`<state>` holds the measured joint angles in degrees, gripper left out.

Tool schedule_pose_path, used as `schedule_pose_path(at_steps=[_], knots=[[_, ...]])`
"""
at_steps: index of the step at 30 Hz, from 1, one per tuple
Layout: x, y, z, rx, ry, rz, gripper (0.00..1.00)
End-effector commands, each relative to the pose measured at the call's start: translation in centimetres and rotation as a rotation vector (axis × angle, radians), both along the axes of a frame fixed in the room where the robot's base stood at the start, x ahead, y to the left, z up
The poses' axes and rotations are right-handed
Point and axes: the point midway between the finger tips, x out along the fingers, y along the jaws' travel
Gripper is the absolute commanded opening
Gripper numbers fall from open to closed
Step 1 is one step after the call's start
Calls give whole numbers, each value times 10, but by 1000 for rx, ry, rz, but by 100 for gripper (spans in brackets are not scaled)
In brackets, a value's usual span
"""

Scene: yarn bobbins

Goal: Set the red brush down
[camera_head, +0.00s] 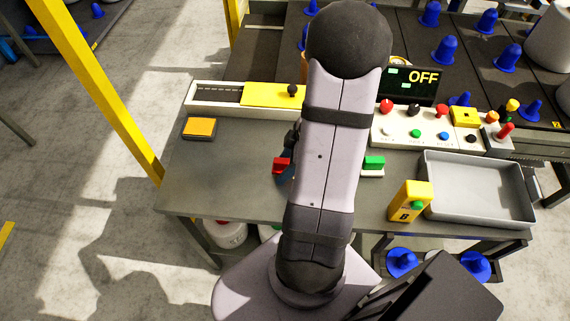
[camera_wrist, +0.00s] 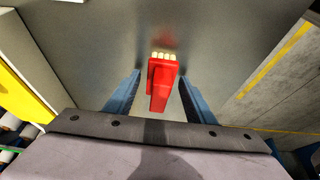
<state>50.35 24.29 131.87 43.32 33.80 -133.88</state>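The red brush (camera_wrist: 160,85), with a row of pale bristles at one end, is at the grey table surface in the wrist view. I cannot tell whether it fully rests there. My gripper (camera_wrist: 159,75) is open, its two blue fingers on either side of the brush with narrow gaps showing. In the head view the red brush (camera_head: 281,165) shows just left of my arm, which hides part of it and most of my gripper.
A green brush (camera_head: 373,164) stands right of my arm. Further right are a yellow box (camera_head: 408,203), a grey tray (camera_head: 480,212) and a button panel (camera_head: 412,128). A yellow-orange pad (camera_head: 199,127) lies at the left. The front left table is clear.

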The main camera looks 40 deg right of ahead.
Motion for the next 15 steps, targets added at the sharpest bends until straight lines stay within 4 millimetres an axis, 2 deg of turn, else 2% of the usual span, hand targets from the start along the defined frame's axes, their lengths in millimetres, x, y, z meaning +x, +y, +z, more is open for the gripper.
schedule_pose_path(at_steps=[8, 15], knots=[[0, -1, 7, -1, -2, -1, 49], [-10, -13, 41, -5, -5, -3, 49]])
